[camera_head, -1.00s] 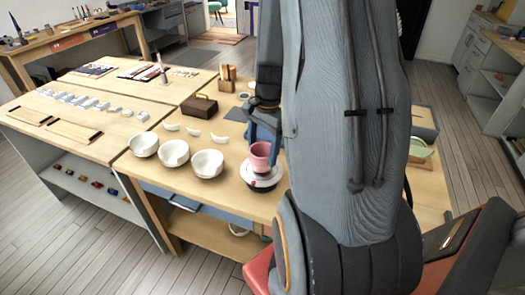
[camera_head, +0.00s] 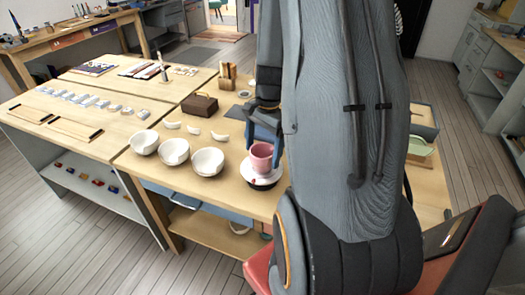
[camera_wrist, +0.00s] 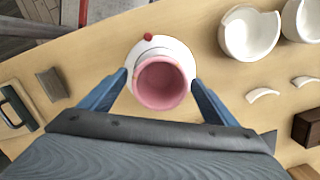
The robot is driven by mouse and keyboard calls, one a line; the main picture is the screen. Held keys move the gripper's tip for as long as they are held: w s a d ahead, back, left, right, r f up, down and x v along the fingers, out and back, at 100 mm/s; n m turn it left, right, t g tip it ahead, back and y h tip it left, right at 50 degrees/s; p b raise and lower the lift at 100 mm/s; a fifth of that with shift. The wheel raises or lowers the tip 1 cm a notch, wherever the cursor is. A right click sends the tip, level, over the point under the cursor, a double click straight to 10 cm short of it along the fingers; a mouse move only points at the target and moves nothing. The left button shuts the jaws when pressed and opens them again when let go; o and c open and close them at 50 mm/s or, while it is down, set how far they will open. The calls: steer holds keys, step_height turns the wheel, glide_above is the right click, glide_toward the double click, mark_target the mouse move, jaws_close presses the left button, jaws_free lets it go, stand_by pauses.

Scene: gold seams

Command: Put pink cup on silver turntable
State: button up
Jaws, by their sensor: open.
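The pink cup (camera_head: 261,158) stands upright on the pale silver-white turntable (camera_head: 270,181), which has a small red mark on its edge. In the wrist view the cup (camera_wrist: 161,84) shows from above, with the turntable's disc (camera_wrist: 172,45) around it. My gripper (camera_wrist: 160,80) is open, with one blue finger on each side of the cup and visible gaps between them. In the head view my gripper (camera_head: 264,134) is just above and behind the cup, and my arm hides part of the area to the right.
Several white bowls (camera_head: 174,152) stand left of the turntable, with curved white shards (camera_head: 195,132) behind them. A brown box (camera_head: 201,105) and a wooden holder (camera_head: 228,76) are farther back. Bare tabletop (camera_head: 232,178) lies between the bowls and turntable.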

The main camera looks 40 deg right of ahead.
step_height(320, 180, up, 11)
steer(key=d+b, duration=0.1)
steer(key=b, duration=0.2)
steer(key=s+a+f+n, duration=0.2)
steer(key=a+n, duration=0.6)
steer(key=a, duration=0.2)
steer(key=s+a+f+n+t+h, duration=0.1)
steer(key=s+a+f+n, duration=0.1)
steer(key=a+n, duration=0.6)
steer(key=a, duration=0.3)
steer(key=shift+s+f+n+t, duration=0.25)
steer(key=shift+n+t, duration=0.05)
steer(key=shift+n, duration=0.1)
steer(key=shift+a+f, duration=0.1)
steer(key=shift+f, duration=0.05)
